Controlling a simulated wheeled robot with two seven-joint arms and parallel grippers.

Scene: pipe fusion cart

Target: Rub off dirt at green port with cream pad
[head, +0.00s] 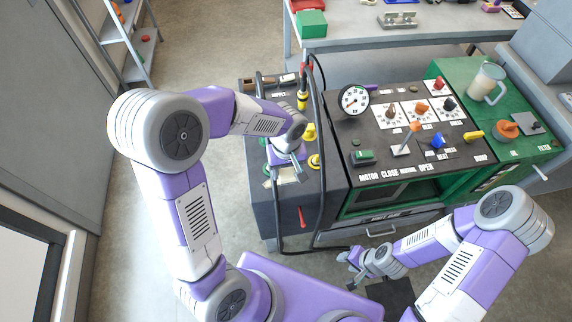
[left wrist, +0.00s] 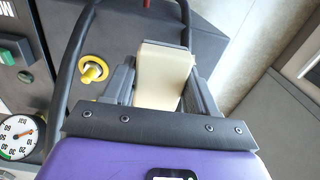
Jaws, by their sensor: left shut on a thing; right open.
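My left gripper (head: 287,172) is shut on the cream pad (left wrist: 164,78). In the left wrist view the pad sits between the two dark fingers (left wrist: 163,88) and sticks out past them. In the head view the gripper is low over the dark left panel of the cart, and I cannot tell whether the pad touches it. A small green fitting (head: 266,170) shows just left of the gripper; the gripper partly hides this area, and any dirt there cannot be made out. My right gripper (head: 357,258) is open and empty in front of the cart, near its lower front edge.
Black hoses (head: 321,190) arch over the left panel close to the left gripper. Yellow fittings (head: 309,132) and a red handle (head: 302,217) are nearby. A pressure gauge (head: 354,99) and a control panel with knobs stand to the right. Floor left of the cart is clear.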

